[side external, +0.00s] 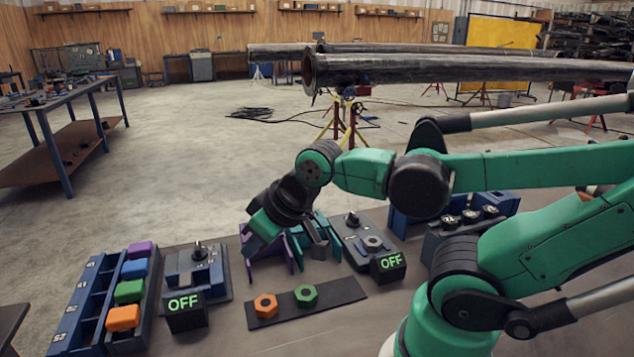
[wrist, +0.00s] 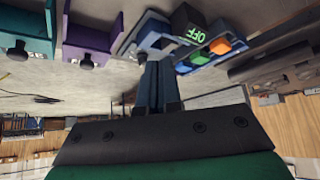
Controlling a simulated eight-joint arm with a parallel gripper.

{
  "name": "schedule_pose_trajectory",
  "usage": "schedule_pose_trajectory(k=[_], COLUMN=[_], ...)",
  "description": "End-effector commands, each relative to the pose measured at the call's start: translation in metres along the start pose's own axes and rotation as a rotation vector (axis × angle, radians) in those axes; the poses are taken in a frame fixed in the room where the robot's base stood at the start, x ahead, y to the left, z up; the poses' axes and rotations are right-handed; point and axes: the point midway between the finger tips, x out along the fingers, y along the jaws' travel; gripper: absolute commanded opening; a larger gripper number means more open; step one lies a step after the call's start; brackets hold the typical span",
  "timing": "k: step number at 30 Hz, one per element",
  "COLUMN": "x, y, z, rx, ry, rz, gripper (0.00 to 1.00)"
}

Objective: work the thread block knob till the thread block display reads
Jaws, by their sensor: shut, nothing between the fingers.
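Two blocks with knobs and displays stand on the bench; I cannot tell for sure which is the thread block. The right block (side external: 362,246) carries a dark knob (side external: 352,219), a grey hex nut shape and a display (side external: 388,264) reading OFF. The left block (side external: 194,270) has a dark knob (side external: 198,251) and a display (side external: 184,307) also reading OFF. My gripper (wrist: 160,68) is shut and empty, its fingers side by side in the wrist view. In the side view my gripper (side external: 264,228) is above the bench between the two blocks; its fingertips are hard to make out.
Purple and teal brackets (side external: 268,262) stand beneath my gripper. A dark strip (side external: 336,294) holds an orange nut (side external: 265,306) and a green nut (side external: 306,296). A blue rack (side external: 83,300) with coloured blocks is at left. A dark tray with small knobbed parts (side external: 470,215) is at right.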

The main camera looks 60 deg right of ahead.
Motion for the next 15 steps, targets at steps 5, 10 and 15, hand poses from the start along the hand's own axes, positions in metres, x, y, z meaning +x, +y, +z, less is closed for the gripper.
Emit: schedule_pose_trajectory(k=[5, 10, 15], x=[0.0000, 0.0000, 0.0000], y=[0.0000, 0.0001, 0.0024], z=[0.0000, 0.0000, -0.0011], rx=[-0.001, -0.001, 0.005], ry=[0.000, 0.000, -0.006], rz=[0.000, 0.000, 0.006], gripper=[0.00, 0.00, 0.28])
